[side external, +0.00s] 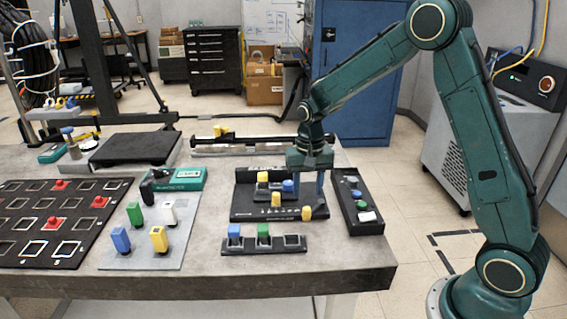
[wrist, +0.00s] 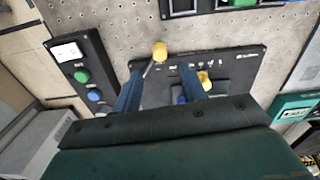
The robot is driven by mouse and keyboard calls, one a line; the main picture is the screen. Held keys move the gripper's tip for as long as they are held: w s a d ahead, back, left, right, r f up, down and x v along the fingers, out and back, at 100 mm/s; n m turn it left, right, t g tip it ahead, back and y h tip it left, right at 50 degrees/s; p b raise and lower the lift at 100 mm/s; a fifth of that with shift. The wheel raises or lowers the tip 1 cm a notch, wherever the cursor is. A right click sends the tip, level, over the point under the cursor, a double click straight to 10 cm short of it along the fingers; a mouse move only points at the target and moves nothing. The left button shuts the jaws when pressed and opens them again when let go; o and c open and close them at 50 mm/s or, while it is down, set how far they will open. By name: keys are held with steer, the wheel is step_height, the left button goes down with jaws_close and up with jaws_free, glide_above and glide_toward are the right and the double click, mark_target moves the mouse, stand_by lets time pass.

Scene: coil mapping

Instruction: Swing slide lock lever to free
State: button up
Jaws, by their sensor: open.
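A black panel (side external: 245,210) lies on the grey table, with a row of small marks. A yellow knob (side external: 307,213) at its near right corner sits on a thin metal rod in the wrist view (wrist: 160,50), and looks like the lock lever. A second yellow block (side external: 276,199) stands on the panel near the middle; it also shows in the wrist view (wrist: 205,79). My gripper (side external: 305,190) points down over the panel's right part, its blue fingers apart. In the wrist view the fingers (wrist: 160,70) straddle the rod's line, with the knob just beyond them. Contact cannot be told.
A black button box (side external: 357,205) stands right of the panel. A rack (side external: 264,246) with a blue and a green block lies in front. A grey plate (side external: 148,256) with several blocks and a green device (side external: 178,179) are left. Bare table lies between the rack and the panel.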

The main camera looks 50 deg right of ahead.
mark_target(306, 208)
steer(key=shift+f, duration=3.85)
jaws_close()
